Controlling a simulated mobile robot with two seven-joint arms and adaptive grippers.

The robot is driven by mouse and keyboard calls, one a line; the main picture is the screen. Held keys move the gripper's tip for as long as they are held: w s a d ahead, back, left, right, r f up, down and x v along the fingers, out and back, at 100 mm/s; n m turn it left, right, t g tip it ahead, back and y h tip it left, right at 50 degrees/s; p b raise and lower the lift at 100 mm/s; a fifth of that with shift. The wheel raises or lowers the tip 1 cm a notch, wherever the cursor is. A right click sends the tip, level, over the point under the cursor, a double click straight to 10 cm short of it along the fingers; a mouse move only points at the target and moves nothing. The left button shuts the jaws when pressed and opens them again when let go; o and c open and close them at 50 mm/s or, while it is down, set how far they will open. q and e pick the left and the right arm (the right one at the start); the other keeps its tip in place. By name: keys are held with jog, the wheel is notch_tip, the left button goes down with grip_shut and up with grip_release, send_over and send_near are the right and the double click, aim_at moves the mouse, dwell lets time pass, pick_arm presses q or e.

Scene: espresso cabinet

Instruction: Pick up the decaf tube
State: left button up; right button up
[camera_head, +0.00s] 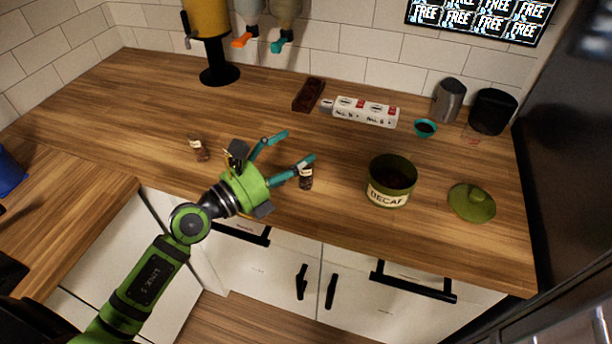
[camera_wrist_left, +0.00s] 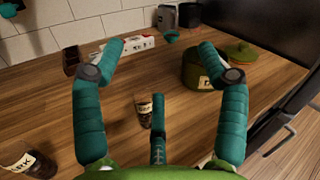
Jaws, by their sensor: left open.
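Two small dark tubes with pale labels stand on the wooden counter. One tube (camera_head: 306,178) is just beside my left gripper's nearer finger; it also shows in the left wrist view (camera_wrist_left: 144,112), low between the spread fingers. Its label is too small to read. The other tube (camera_head: 198,148) is to the left, and in the left wrist view (camera_wrist_left: 28,163) its label ends in "RK". My left gripper (camera_head: 294,148) is open and empty above the counter, its fingers pointing away to the right. A green canister (camera_head: 390,185) labelled DECAF stands open to the right. My right gripper is out of view.
The green lid (camera_head: 471,202) lies right of the canister. A teal cup (camera_head: 425,128), a metal pitcher (camera_head: 448,101), a black container (camera_head: 492,112), a white labelled box (camera_head: 365,113) and a brown block (camera_head: 308,95) stand along the back. Cabinet handles stick out below the front edge.

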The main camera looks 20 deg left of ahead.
aim_at(302, 171)
pick_arm(q)
jog(key=a+f+m+g+y, duration=0.1)
jog(key=f, duration=0.1)
jog(key=a+f+m+g, duration=0.1)
jog(key=f+m, duration=0.1)
jog(key=f, duration=0.1)
jog(key=w+a+f+m+g+y, duration=0.1)
jog(key=f, duration=0.1)
jog(key=shift+w+f+m+g+y, duration=0.1)
jog(key=shift+f+m+g+y, duration=0.1)
jog(key=shift+m+g+y, duration=0.15)
jog(key=shift+w+a+f, duration=0.15)
jog(key=shift+a+f, duration=0.05)
jog(key=shift+f, duration=0.15)
jog(key=shift+w+d+f+g+p, duration=0.1)
jog(key=shift+w+d+g+p, duration=0.05)
jog(key=shift+w+g+p, duration=0.15)
jog(key=p+x, duration=0.2)
jog(key=x, duration=0.3)
jog(key=shift+w, duration=0.1)
jog(key=shift+w+d+f, duration=0.2)
jog(key=shift+w+f, duration=0.1)
jog(key=shift+w, duration=0.05)
jog(key=c, duration=1.3)
